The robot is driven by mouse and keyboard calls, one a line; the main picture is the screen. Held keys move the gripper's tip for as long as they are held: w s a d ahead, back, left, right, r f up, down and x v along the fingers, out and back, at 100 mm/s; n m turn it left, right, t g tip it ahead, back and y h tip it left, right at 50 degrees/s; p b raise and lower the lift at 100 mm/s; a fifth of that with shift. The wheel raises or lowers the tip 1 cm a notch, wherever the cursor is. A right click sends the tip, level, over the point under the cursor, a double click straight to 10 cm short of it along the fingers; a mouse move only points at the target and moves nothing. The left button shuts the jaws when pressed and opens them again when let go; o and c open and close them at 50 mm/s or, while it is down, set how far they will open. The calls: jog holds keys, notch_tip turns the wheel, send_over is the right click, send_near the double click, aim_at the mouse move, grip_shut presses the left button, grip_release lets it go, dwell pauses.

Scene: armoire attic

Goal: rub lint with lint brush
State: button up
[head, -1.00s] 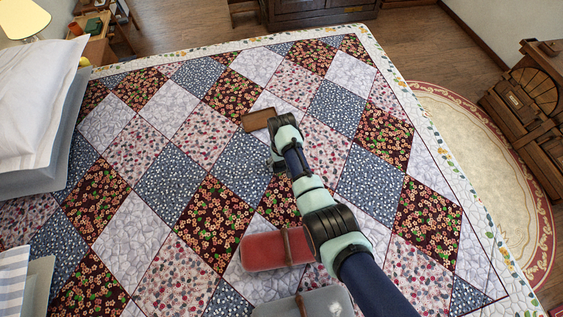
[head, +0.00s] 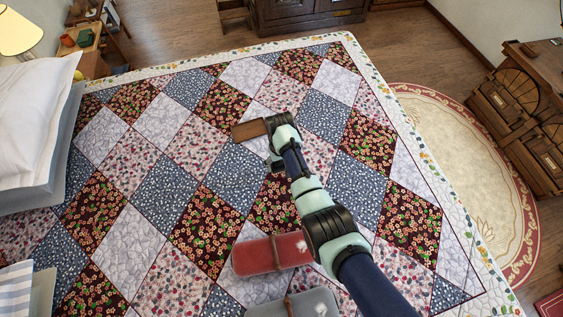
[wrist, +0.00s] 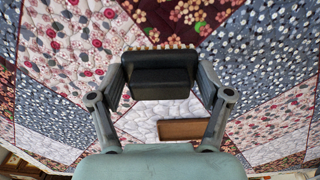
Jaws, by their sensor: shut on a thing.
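My gripper (wrist: 161,82) points down over the patchwork quilt, its two dark fingers shut on a black block that I take for the lint brush (wrist: 160,70). In the head view my gripper (head: 276,164) is small and mostly hidden by my arm. A red folded piece (head: 262,257) with a brown strap lies nearer on the quilt, with a small whitish patch that may be lint (head: 303,244). A grey piece (head: 280,307) at the lower edge bears another pale spot (head: 321,309).
A flat brown block (head: 249,130) lies on the quilt (head: 168,188) close to my gripper, also in the wrist view (wrist: 183,129). Pillows (head: 30,125) lie at left. A round rug (head: 450,170) and wooden furniture (head: 515,105) stand right of the bed. The middle-left quilt is clear.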

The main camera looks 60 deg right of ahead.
jog(key=shift+r+p, duration=0.75)
jog(key=shift+r, duration=0.35)
